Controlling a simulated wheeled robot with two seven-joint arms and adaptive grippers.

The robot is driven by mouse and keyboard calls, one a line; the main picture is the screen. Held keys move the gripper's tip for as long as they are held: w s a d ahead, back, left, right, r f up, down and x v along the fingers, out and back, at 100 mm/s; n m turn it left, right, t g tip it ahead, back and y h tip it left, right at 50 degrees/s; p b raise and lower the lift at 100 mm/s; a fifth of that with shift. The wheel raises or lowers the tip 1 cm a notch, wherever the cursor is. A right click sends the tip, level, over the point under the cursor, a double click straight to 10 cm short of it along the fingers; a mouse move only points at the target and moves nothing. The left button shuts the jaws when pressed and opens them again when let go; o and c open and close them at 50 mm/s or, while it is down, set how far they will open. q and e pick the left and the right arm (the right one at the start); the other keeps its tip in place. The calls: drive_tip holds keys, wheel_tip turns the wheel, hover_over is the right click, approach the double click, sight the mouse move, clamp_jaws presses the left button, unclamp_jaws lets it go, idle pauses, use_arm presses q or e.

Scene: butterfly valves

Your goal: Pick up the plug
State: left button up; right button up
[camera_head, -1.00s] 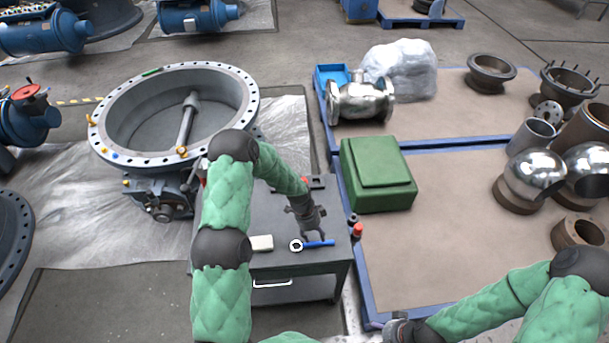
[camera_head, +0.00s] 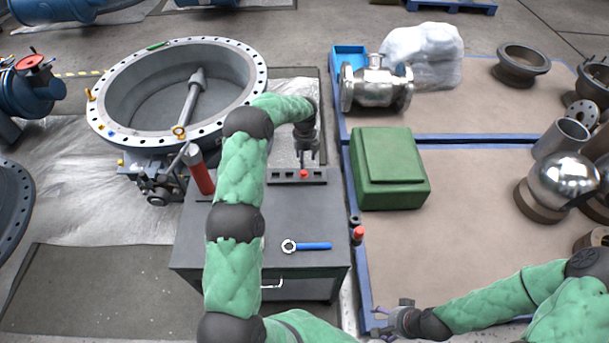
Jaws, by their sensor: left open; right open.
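A small red piece that looks like the plug (camera_head: 304,174) sits in a dark rack (camera_head: 284,177) with several holes, at the far edge of the grey cart (camera_head: 290,212). My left gripper (camera_head: 306,160) points down just above and beyond the red piece. Its fingers are open and hold nothing that I can see. I cannot tell whether the fingers touch the piece. My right gripper (camera_head: 377,322) is open and empty at the bottom, near the blue pallet edge, far from the rack.
A wrench with a blue handle (camera_head: 312,246) lies on the cart. A red cylinder (camera_head: 199,172) stands at the cart's left. A red-topped item (camera_head: 358,234) is at its right side. The large flanged valve ring (camera_head: 140,75) is behind. A green box (camera_head: 390,168) stands right.

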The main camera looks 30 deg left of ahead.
sight(304, 171)
use_arm(q)
wheel_tip(304, 171, down, 2)
drive_tip(key=shift+f, duration=0.2)
drive_tip(key=f+b, duration=0.1)
drive_tip(key=f, duration=0.1)
drive_tip(key=f+b, duration=0.1)
drive_tip(key=f, duration=0.1)
drive_tip(key=shift+s+a+f, duration=0.1)
drive_tip(key=shift+s+f, duration=0.1)
drive_tip(key=shift+f, duration=0.5)
drive_tip(key=shift+r, duration=0.1)
drive_tip(key=c, duration=0.9)
